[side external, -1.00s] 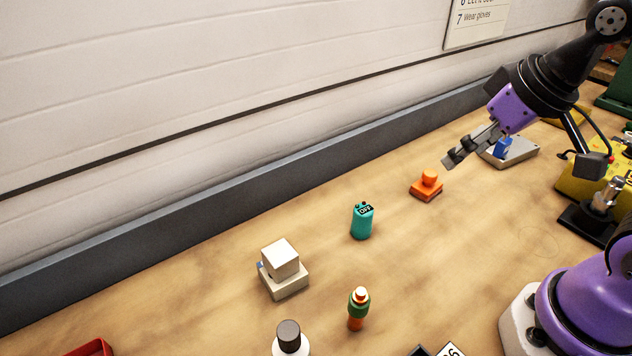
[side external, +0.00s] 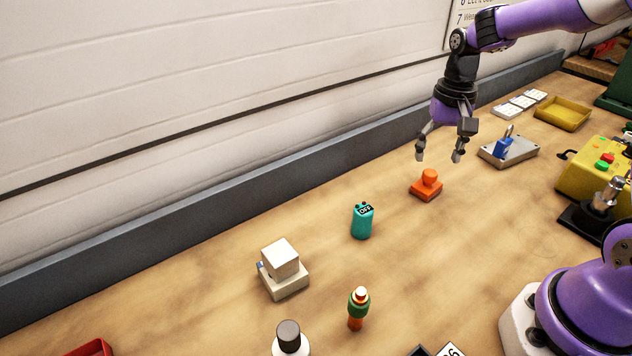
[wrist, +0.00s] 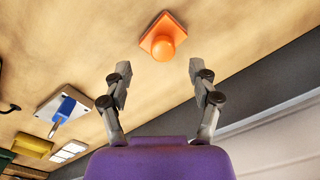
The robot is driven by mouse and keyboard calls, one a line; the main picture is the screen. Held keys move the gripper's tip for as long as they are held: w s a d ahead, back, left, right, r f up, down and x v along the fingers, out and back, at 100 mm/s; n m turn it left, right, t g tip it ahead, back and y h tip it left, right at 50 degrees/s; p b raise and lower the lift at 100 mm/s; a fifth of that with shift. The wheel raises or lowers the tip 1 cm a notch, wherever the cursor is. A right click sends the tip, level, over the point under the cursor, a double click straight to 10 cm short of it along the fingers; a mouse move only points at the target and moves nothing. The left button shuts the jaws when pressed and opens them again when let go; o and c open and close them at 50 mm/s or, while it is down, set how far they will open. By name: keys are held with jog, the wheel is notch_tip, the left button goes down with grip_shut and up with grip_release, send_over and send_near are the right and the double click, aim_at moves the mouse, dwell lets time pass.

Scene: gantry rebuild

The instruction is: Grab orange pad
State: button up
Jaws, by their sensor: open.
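The orange pad (side external: 426,190) is a flat square base with a round orange knob on top, lying on the wooden table. My gripper (side external: 438,158) is open and empty, pointing down just above and slightly behind the pad in the side external view. In the wrist view the orange pad (wrist: 163,37) shows beyond the fingertips, roughly centred between the two spread fingers of my gripper (wrist: 157,70). The fingers do not touch it.
A teal canister (side external: 362,221) stands left of the pad. A yellow tray (side external: 562,113) and white blocks (side external: 520,103) sit farther back. A dark ledge (side external: 300,182) runs along the wall. Table around the pad is clear.

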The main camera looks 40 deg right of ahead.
aim_at(431, 172)
jog(key=f, duration=0.5)
jog(key=shift+w+f, duration=0.2)
jog(key=shift+f, duration=0.1)
grip_shut()
